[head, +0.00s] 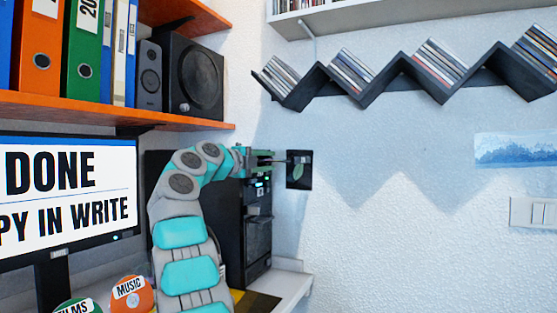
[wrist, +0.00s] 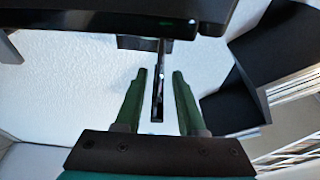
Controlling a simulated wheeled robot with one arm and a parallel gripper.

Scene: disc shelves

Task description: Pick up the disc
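My gripper (head: 272,160) is at the upper front of the black computer tower (head: 258,225) in the head view. In the wrist view its two green fingers (wrist: 159,73) are apart, with a thin dark upright piece (wrist: 157,104) seen edge-on between them. Gaps show on both sides of that piece, and I cannot tell whether it is a disc or a case. A dark square (head: 299,180) with a leaf picture is just beyond the fingertips in the head view. An orange disc (head: 133,296) marked MUSIC and a green disc (head: 76,308) marked FILMS are at the lower left.
A monitor (head: 65,190) showing DONE stands at the left. An orange shelf (head: 110,111) holds binders (head: 85,50) and a speaker (head: 193,78). A dark zigzag rack (head: 375,88) of cases is on the wall. The wall below it is mostly bare.

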